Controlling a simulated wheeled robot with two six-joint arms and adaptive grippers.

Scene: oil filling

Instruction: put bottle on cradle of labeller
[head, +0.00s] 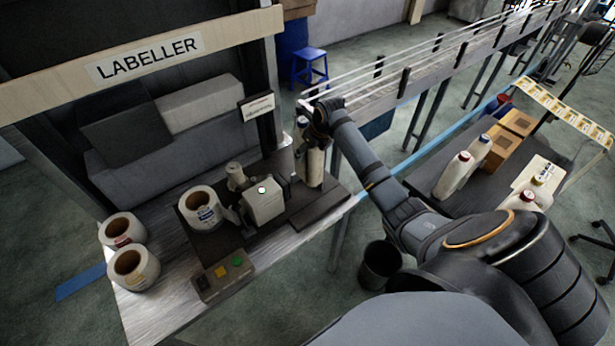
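A white bottle with a blue cap (302,122) stands roughly upright at the right end of the labeller bench, partly covered by my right wrist and gripper. My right gripper (312,178) points down right at this bottle, above the dark plate at the machine's right side. Its fingers are too small and dark to tell whether they are closed on the bottle. The labeller machine (264,203) has a pale box-like head with a green light. The cradle cannot be made out clearly. My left gripper is out of view.
A label roll (201,210) sits on the machine, with two spare rolls (133,268) at left. A button box (224,278) is at the bench front. At right, a dark table holds several bottles (455,173) and cardboard boxes (517,122). A bin (380,264) stands below.

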